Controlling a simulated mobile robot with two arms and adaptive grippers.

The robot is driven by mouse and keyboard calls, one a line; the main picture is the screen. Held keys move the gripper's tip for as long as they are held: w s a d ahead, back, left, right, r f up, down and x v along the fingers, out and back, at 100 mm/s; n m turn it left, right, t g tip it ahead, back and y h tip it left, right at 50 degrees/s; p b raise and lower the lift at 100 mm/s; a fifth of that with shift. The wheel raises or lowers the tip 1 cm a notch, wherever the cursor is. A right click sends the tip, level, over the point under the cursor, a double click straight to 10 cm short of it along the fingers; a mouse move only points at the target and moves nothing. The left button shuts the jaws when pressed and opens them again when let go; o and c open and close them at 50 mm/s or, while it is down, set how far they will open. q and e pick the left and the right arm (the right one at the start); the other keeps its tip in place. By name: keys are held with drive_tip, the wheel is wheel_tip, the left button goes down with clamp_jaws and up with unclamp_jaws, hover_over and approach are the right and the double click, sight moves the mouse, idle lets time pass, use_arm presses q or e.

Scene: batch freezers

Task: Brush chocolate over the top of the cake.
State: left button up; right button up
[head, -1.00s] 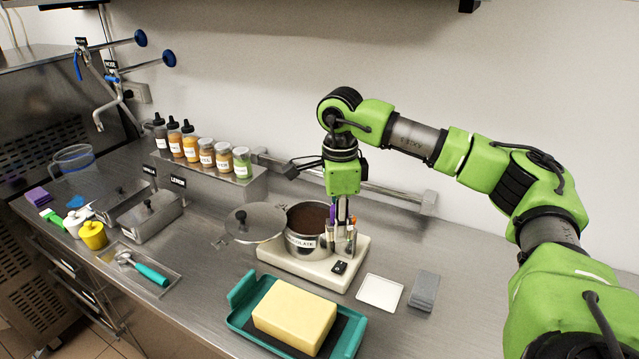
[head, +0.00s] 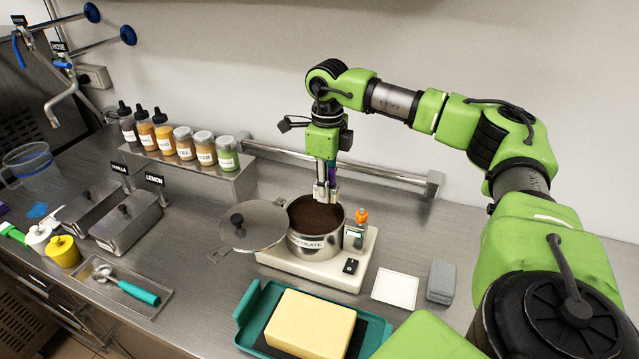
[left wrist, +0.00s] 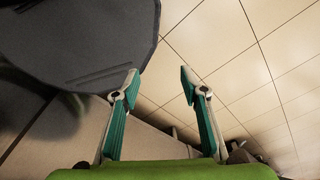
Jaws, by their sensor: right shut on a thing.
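The cake, a pale yellow block (head: 310,322), lies on a dark mat in a teal tray (head: 248,306) at the front of the counter in the head view. The steel pot labelled chocolate (head: 310,243) stands open behind it, with dark brown chocolate (head: 312,217) inside. My right gripper (head: 325,194) points down above the pot's mouth. It is shut on a slim thing with a purple part (head: 332,172), likely the brush; the fingers hide most of it and its lower end is unclear. My left gripper (left wrist: 160,84) shows only in the left wrist view, open and empty.
The pot sits on a white base with a black switch (head: 350,266). A small holder with an orange-topped item (head: 361,216) stands at its right. A lid (head: 253,225) leans at its left. A white square (head: 395,289) and grey block (head: 441,283) lie right; beyond them the counter is clear.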

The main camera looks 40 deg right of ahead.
sight(326, 218)
drive_tip(key=shift+s+f+b, duration=0.15)
drive_tip(key=shift+f+b, duration=0.6)
drive_tip(key=shift+f, duration=0.2)
wheel_tip(326, 218, down, 3)
drive_tip(key=b, duration=0.2)
drive_tip(key=shift+f+b, duration=0.2)
drive_tip(key=shift+b, duration=0.1)
drive_tip(key=shift+f, duration=0.15)
use_arm(q)
drive_tip(key=f, duration=0.1)
drive_tip(key=s+f, duration=0.1)
drive_tip(key=f, duration=0.1)
drive_tip(key=s+f, duration=0.1)
drive_tip(key=shift+s+a+f, duration=0.1)
drive_tip(key=shift+a+f, duration=0.05)
drive_tip(key=shift+f, duration=0.15)
drive_tip(key=shift+f+b, duration=0.3)
drive_tip(key=shift+b, duration=0.1)
use_arm(e)
drive_tip(key=shift+f, duration=0.55)
use_arm(q)
drive_tip(key=shift+w+r, duration=0.1)
drive_tip(key=shift+w, duration=0.1)
